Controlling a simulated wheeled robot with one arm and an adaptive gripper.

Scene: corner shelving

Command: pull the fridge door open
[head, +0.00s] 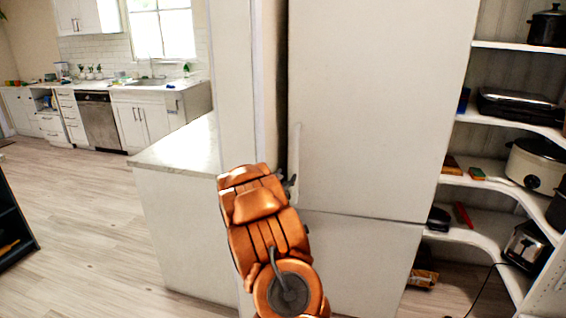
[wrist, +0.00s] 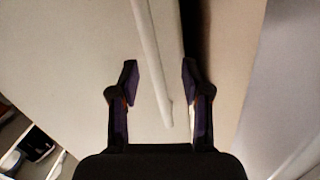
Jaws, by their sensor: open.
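The fridge door (head: 380,110) is a tall pale panel in the middle of the head view, and it looks closed. Its slim pale vertical handle (head: 295,150) runs near the left edge. In the wrist view the handle (wrist: 150,60) comes down from the top, and its lower end lies between my two fingers. My gripper (wrist: 158,78) is open, with a finger on either side of the handle and a visible gap to each. In the head view my gripper (head: 290,184) is small and partly hidden by my orange arm, at the handle's lower part.
A lower fridge panel (head: 350,262) sits below the door. A pale wall panel (head: 235,80) stands close on the left, with a counter (head: 185,150) beyond it. Open corner shelves (head: 490,185) with appliances stand on the right. Wooden floor (head: 80,220) is clear at left.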

